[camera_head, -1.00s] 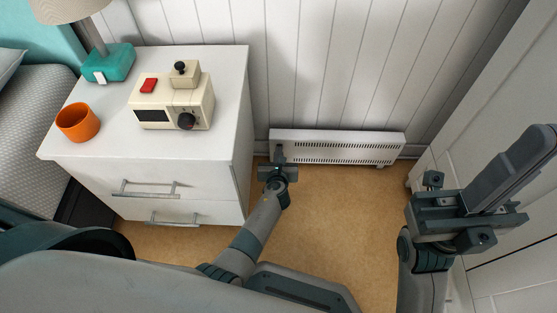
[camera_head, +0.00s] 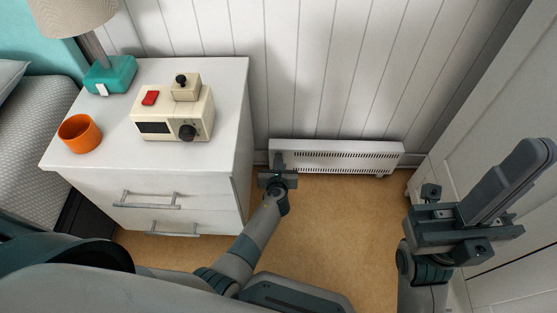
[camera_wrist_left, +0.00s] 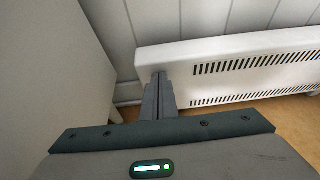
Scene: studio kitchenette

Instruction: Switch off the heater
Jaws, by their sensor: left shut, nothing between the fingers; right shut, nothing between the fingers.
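The heater is a long, low white panel (camera_head: 340,155) with slotted vents, standing on the floor against the panelled wall. In the left wrist view the heater (camera_wrist_left: 235,68) fills the right side. My left gripper (camera_head: 279,158) is shut and empty at the heater's left end. In the left wrist view its fingers (camera_wrist_left: 160,80) overlap the heater's left end; I cannot tell whether they touch it. The heater's switch is not visible and may be hidden behind the fingers. My right gripper (camera_head: 525,165) is shut and empty, raised at the right, well away from the heater.
A white drawer cabinet (camera_head: 220,80) stands left of my left arm. On it are a cream radio-like device (camera_head: 195,105), an orange cup (camera_head: 79,133) and a lamp with a teal base (camera_head: 112,75). A white door or cupboard (camera_head: 470,120) bounds the right. Brown floor (camera_head: 340,220) is clear between.

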